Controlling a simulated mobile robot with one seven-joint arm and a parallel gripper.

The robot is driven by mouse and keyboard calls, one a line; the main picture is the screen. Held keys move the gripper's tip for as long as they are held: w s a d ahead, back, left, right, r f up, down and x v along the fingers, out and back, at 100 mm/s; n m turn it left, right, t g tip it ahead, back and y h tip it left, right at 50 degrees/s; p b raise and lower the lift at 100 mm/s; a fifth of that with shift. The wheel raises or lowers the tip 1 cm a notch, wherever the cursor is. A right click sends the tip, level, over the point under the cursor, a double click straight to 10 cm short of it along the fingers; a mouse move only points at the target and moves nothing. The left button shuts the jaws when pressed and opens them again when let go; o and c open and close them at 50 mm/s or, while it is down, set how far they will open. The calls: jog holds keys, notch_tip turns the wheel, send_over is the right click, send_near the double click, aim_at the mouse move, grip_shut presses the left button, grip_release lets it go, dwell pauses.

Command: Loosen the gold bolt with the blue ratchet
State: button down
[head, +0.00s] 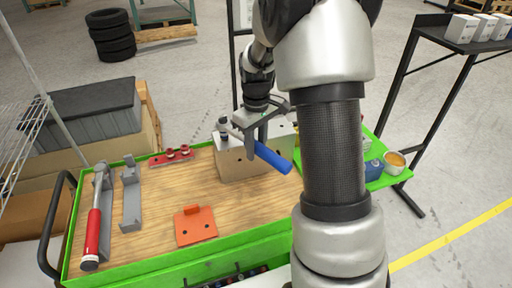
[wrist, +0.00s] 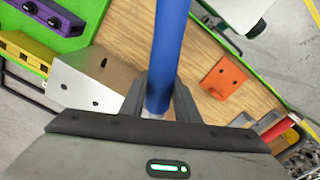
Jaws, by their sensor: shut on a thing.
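The blue ratchet (head: 272,158) is between the fingers of my gripper (head: 257,142), which is shut on it near where the blue handle meets the metal shaft. Its blue handle (wrist: 168,45) runs up through the middle of the wrist view, between the fingertips (wrist: 160,100). In the head view the ratchet's metal head end lies at the left, by the top of the grey metal chassis block (head: 238,166). The block also shows in the wrist view (wrist: 95,75), with dark holes. I cannot make out the gold bolt in either view.
The wooden cart top has a green rim (head: 185,252). On it are a red-handled tool (head: 93,230), a grey bracket (head: 131,200), an orange bracket (head: 195,226) and a red holder (head: 171,157). A small bowl (head: 394,162) stands at the right. Bare wood lies around the orange bracket.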

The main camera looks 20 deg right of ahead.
jog(key=shift+w+d+f+n, duration=0.1)
jog(key=shift+w+d+n, duration=0.35)
jog(key=shift+d+n, duration=0.35)
jog(key=shift+w+r+p, duration=0.15)
jog(key=shift+r+p, duration=0.2)
jog(key=shift+p, duration=0.05)
jog(key=shift+r+p, duration=0.55)
jog(key=shift+r, duration=0.3)
notch_tip(320, 180, up, 5)
jog(key=p, duration=0.3)
jog(key=shift+f, duration=0.1)
dwell(0.6)
dwell(0.4)
